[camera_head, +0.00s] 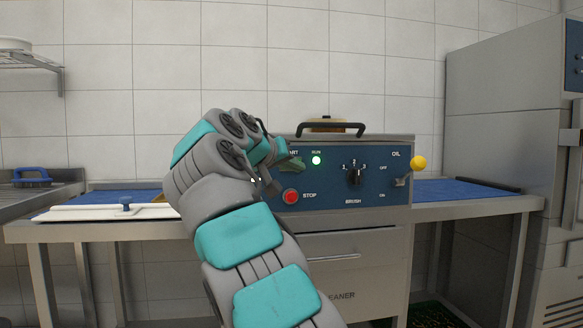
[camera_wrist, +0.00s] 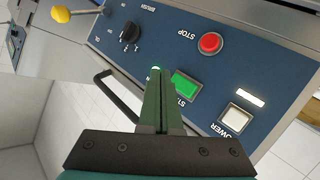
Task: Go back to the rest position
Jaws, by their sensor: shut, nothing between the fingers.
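My gripper (camera_wrist: 160,100) is shut and empty in the wrist view, its fingers together in front of the blue control panel (camera_wrist: 240,85). The fingertips lie near the green lamp and beside the green start button (camera_wrist: 186,86); I cannot tell whether they touch the panel. In the head view my gripper (camera_head: 291,164) is at the panel's upper left, partly covering the START label. The RUN lamp (camera_head: 316,160) glows green. The red STOP button (camera_head: 291,197), the black brush knob (camera_head: 355,173) and the yellow-tipped oil lever (camera_head: 418,163) show clear of my gripper. The white power button (camera_wrist: 236,118) shows in the wrist view.
The machine has a black handle (camera_head: 331,129) on top. A white board (camera_head: 95,213) with a blue knob lies on the left table. A tall grey oven (camera_head: 500,110) stands at right. The space above the machine is free.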

